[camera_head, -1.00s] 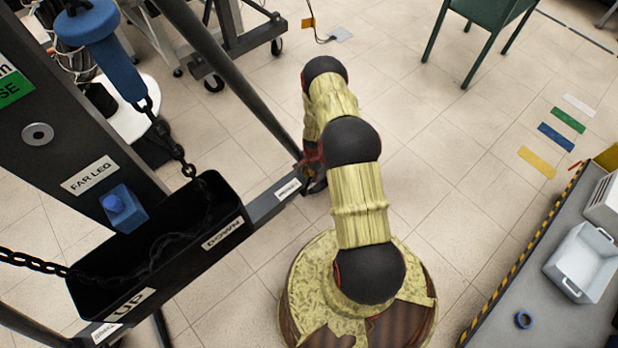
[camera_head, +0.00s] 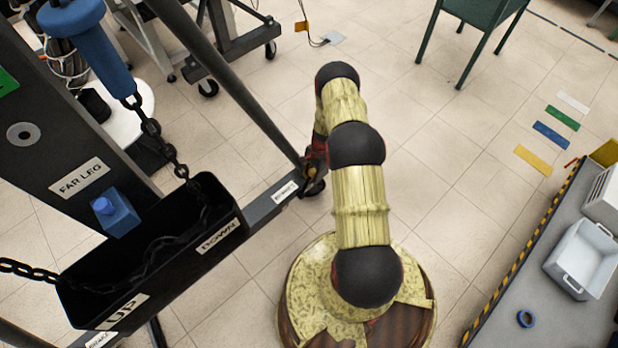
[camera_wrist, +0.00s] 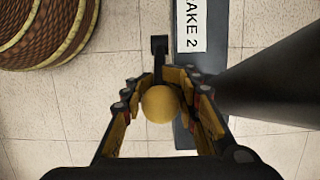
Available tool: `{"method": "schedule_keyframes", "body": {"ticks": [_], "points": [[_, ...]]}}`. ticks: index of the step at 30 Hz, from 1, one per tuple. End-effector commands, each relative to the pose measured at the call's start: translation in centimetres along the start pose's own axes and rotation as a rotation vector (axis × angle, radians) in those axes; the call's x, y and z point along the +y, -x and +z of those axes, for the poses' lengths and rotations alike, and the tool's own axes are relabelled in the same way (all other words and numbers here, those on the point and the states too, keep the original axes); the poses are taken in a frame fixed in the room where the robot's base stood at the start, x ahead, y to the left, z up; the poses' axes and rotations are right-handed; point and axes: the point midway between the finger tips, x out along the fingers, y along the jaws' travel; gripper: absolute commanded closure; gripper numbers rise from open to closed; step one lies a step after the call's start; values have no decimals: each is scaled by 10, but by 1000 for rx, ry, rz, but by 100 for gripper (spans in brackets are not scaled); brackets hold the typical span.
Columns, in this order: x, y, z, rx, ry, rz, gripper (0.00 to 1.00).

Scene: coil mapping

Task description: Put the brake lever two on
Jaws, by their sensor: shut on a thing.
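The brake lever two is a dark lever (camera_wrist: 159,55) with a yellow ball knob (camera_wrist: 161,103). In the wrist view, the fingers of my gripper (camera_wrist: 159,88) close on both sides of the knob. The lever reaches up the picture beside a white label (camera_wrist: 191,25) whose visible part reads "AKE 2". In the head view, my gripper (camera_head: 315,172) is at the right end of the gantry's dark foot beam (camera_head: 262,207), and my own arm hides much of it. The lever's exact angle is hard to tell.
A black chain bin (camera_head: 225,200) marked UP and DOWN and a hanging chain (camera_head: 160,135) stand at left. A dark slanted strut (camera_head: 235,90) rises close to my gripper. A grey bench (camera_head: 530,285) with a white tray (camera_head: 585,262) is at right. Open floor lies between.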

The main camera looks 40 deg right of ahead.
Motion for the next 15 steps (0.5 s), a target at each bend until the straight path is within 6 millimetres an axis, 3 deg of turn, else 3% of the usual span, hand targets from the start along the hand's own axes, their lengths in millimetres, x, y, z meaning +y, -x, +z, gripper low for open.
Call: {"method": "schedule_keyframes", "body": {"ticks": [1,11,12,15], "points": [[-2,1,-10,16,-2,-12,100],[-2,0,-11,16,-2,-11,100],[-2,0,-11,16,-2,-11,72],[-2,0,-11,16,-2,-11,67]]}}
